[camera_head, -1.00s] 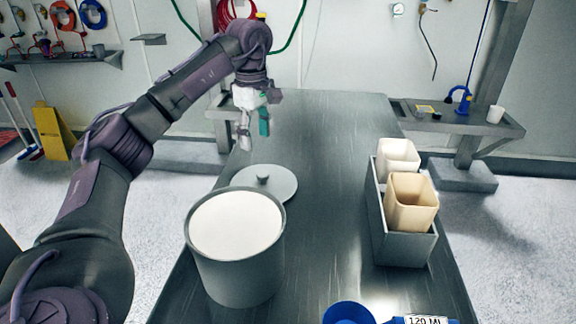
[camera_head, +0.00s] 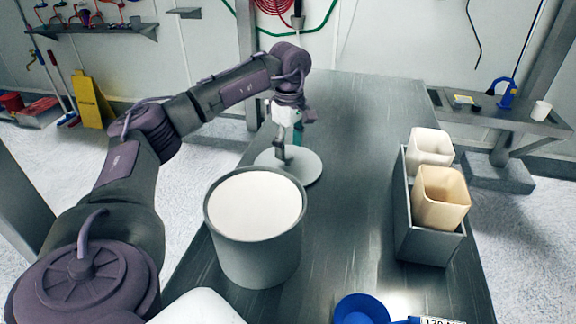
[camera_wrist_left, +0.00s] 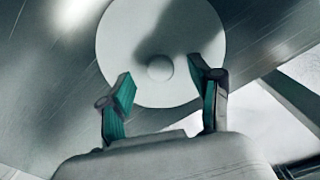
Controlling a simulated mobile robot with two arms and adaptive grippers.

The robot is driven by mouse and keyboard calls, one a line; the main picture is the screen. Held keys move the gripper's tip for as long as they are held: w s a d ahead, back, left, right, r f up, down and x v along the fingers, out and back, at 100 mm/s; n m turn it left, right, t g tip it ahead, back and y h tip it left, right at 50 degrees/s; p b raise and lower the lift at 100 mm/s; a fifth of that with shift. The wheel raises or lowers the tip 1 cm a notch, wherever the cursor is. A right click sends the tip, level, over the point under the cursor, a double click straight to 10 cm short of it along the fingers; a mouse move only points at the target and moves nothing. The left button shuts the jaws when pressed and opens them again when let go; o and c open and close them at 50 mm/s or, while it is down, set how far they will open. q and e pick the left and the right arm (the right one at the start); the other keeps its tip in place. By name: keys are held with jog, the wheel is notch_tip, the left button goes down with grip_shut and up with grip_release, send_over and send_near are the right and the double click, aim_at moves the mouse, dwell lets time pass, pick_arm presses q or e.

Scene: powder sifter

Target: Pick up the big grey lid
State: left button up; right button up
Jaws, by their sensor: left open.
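The big grey lid (camera_head: 309,168) is a flat round disc lying on the metal table, just behind the grey pot. In the left wrist view the lid (camera_wrist_left: 130,40) fills the upper middle, with its round knob (camera_wrist_left: 160,68) near its centre. My left gripper (camera_head: 284,156) is above the lid and hides the knob in the head view. In the left wrist view the two green-padded fingers of my left gripper (camera_wrist_left: 166,85) are apart, one on each side of the knob's line, with nothing between them. My right gripper is not in view.
The grey pot (camera_head: 256,262), full of white powder (camera_head: 254,204), stands in front of the lid. A grey bin (camera_head: 428,248) with a white container (camera_head: 430,143) and a beige container (camera_head: 441,196) stands at right. A blue round object (camera_head: 361,309) is at the front. The table's far part is clear.

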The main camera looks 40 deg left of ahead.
aim_at(288, 155)
pick_arm(q)
jog(key=f, duration=0.3)
jog(key=shift+a+f, duration=0.3)
jog(key=shift+f, duration=0.1)
grip_shut()
